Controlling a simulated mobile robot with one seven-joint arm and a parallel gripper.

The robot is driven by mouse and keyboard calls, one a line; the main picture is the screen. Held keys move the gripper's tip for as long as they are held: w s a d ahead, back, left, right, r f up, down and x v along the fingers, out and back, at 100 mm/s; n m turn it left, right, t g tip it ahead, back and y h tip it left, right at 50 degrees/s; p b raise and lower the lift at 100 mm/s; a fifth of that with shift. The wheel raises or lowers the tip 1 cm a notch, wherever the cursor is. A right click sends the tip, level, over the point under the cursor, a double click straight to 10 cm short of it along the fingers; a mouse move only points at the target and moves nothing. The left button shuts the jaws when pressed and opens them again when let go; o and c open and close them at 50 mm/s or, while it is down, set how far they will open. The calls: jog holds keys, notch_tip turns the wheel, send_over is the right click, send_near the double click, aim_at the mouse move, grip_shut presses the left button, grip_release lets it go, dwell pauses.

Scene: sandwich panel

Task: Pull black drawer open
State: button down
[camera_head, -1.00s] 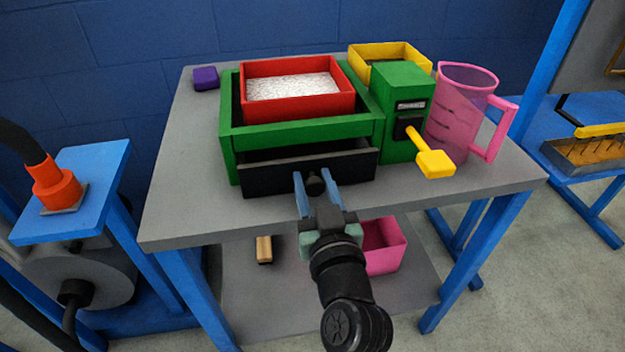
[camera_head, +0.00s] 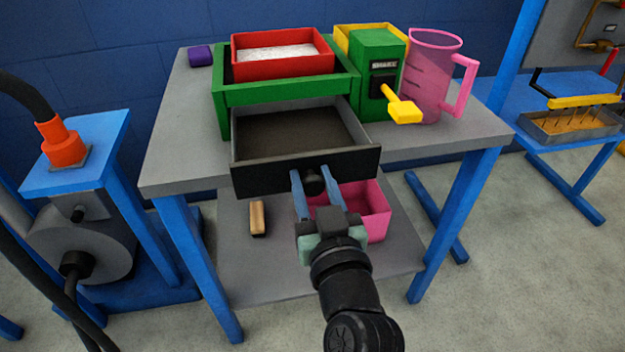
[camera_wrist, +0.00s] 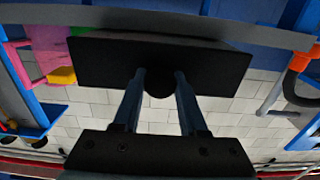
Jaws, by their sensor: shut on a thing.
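The black drawer (camera_head: 262,172) extends well out of the green frame (camera_head: 226,116) on the grey table, and its empty brown inside shows. A round black knob (camera_head: 314,182) sits on its front. My gripper (camera_head: 314,184) is shut on the knob, with one blue finger on each side. In the wrist view the drawer front (camera_wrist: 110,65) spans the upper middle, and the knob (camera_wrist: 160,84) lies between the fingertips of my gripper (camera_wrist: 160,76).
A red box (camera_head: 240,66) with white contents sits on the green frame. A green dispenser (camera_head: 370,60) with a yellow lever (camera_head: 404,110) and a pink jug (camera_head: 425,75) stand at right. A pink bin (camera_head: 375,222) and a wooden block (camera_head: 257,218) rest on the lower shelf.

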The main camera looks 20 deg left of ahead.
jog(key=shift+c, duration=2.3)
grip_release()
jog(key=v, duration=1.3)
jog(key=shift+b, duration=0.3)
jog(key=w+d+r+m+t+h, duration=0.1)
jog(key=w+d+r+t+h, duration=0.15)
jog(key=r, duration=0.75)
jog(key=w+d+r+m+t+h, duration=0.15)
jog(key=w+r+t, duration=0.25)
jog(key=r, duration=0.7)
jog(key=s+d+r+m+t+h, duration=0.2)
jog(key=s+r+t+h, duration=0.1)
jog(key=r, duration=0.5)
jog(key=s+d+r+m+t+h, duration=0.1)
jog(key=s+r+m+t+h, duration=0.15)
jog(key=r, duration=0.55)
notch_tip(320, 180, up, 32)
jog(key=p, duration=3.2)
jog(key=shift+s+d, duration=0.2)
jog(key=shift+d, duration=0.05)
